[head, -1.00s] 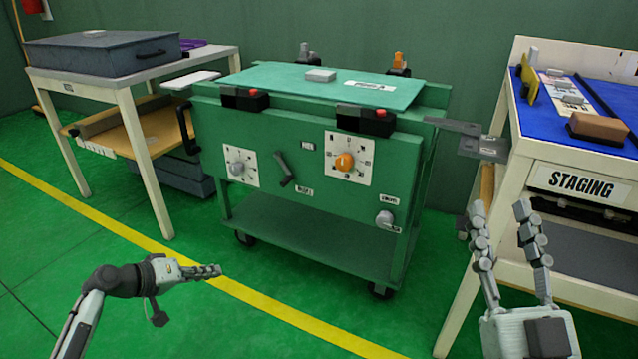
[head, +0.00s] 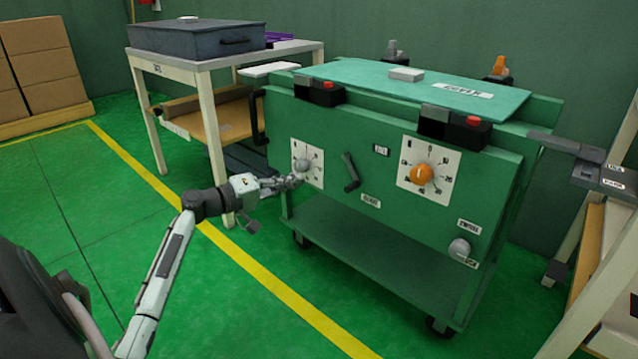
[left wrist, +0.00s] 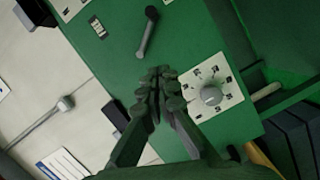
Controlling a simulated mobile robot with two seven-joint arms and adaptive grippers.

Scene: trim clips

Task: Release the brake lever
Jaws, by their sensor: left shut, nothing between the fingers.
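A dark lever (head: 351,172) is on the green front panel of the cart (head: 400,275), between two dials. It slants a little from upright, and the label below it is too small to read surely. The lever also shows at the top of the left wrist view (left wrist: 147,32). My left gripper (head: 297,181) is shut and empty in front of the panel, by the grey-knobbed dial (head: 303,165) and left of the lever. In the left wrist view its fingers (left wrist: 157,88) are together, with a visible gap to the lever. My right gripper is out of view.
An orange-knobbed dial (head: 422,172) and a round grey knob (head: 459,249) are further right on the panel. A table with a grey case (head: 195,45) stands at the left. A grey bracket (head: 600,172) juts in at the right. The floor left of the cart is open.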

